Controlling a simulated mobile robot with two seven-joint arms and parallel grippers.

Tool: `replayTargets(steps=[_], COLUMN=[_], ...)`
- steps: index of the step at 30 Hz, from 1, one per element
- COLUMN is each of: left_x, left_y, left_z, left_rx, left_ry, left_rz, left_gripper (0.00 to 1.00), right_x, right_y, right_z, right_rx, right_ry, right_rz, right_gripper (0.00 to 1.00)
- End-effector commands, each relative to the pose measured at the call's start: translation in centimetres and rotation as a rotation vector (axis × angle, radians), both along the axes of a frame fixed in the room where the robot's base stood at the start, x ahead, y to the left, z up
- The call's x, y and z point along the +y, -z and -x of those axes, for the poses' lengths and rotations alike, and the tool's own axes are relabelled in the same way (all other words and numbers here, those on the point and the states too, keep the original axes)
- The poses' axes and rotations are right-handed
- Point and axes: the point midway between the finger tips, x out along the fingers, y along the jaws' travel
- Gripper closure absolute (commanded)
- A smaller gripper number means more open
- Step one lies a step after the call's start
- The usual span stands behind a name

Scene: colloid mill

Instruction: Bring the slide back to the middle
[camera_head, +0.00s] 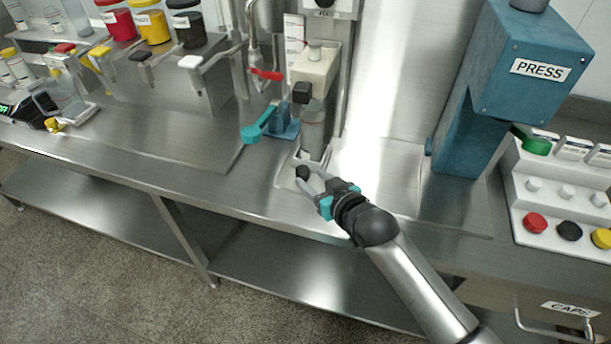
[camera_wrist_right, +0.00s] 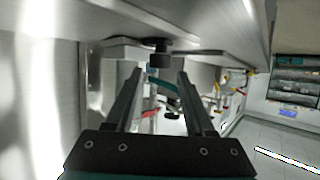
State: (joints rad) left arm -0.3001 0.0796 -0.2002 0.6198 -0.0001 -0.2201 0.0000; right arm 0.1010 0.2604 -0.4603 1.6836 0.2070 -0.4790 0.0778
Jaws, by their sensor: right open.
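A small black knob (camera_head: 302,172) sits low at the front of the bench device, close to the foot of its grey cylinder (camera_head: 313,130). It appears to belong to the slide, but the slide's body is hard to make out. My right gripper (camera_head: 311,179) is open, with its two fingers reaching towards the knob from the front right. In the right wrist view the knob (camera_wrist_right: 160,58) lies just beyond and between the open fingertips (camera_wrist_right: 159,75). I cannot tell whether a finger touches it. My left gripper is not in view.
A teal lever (camera_head: 258,125) and a red-handled tap (camera_head: 266,74) stand left of the device. The blue press (camera_head: 520,70) and a white rack (camera_head: 560,200) with coloured caps stand to the right.

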Motion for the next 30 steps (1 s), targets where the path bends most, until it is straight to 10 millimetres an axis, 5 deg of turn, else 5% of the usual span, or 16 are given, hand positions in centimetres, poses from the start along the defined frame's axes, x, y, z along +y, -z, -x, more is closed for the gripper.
replayTargets(steps=[9, 22, 30], left_x=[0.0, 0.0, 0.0], left_y=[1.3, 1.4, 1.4], left_z=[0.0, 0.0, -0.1], left_rx=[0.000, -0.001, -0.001], left_ry=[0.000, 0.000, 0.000], left_rz=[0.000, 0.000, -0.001], left_gripper=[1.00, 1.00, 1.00], right_x=[1.5, 1.8, 1.7], right_y=[1.5, 1.7, 1.7], right_z=[-3.2, -3.8, -3.7], right_rx=[0.000, 0.000, 0.000], right_ry=[0.000, 0.000, 0.000], right_rz=[0.000, 0.001, 0.000], right_gripper=[0.46, 0.46, 0.74])
